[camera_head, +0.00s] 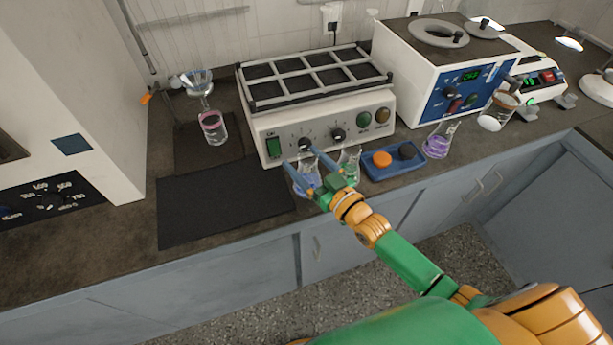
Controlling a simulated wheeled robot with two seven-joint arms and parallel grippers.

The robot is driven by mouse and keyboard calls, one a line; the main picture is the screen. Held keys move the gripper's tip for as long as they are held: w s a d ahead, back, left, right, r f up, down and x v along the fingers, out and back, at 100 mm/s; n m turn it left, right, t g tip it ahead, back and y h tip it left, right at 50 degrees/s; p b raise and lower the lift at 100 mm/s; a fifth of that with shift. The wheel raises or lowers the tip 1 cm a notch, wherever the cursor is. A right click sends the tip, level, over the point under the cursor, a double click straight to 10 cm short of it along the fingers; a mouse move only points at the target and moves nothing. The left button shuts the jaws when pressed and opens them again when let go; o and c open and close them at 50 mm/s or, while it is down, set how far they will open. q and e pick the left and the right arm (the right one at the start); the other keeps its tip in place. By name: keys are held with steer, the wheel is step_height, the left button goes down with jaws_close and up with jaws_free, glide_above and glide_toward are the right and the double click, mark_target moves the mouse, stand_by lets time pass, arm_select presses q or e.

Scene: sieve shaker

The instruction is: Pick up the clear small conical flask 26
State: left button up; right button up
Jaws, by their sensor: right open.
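My right gripper (300,158) is open at the front of the shaker. Its fingers reach over a small clear conical flask with blue liquid (308,175), one finger on either side of it in the picture. I cannot tell whether they touch it. A second small clear conical flask, with green liquid (350,161), stands just right of the gripper, partly hidden by it. A third with purple liquid (438,143) stands farther right. No number 26 is readable on any flask. My left gripper is not in view.
The shaker (321,132) stands right behind the gripper. A blue tray (379,174) with orange and dark round pieces lies right of the green flask. A glass vessel with pink liquid (212,127) is at the left. The black mat (220,205) is clear.

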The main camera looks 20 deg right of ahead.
steer(key=shift+s+d+r, duration=0.1)
steer(key=shift+s+r, duration=0.05)
steer(key=shift+s, duration=0.1)
steer(key=c, duration=0.6)
jaws_close()
stand_by(0.5)
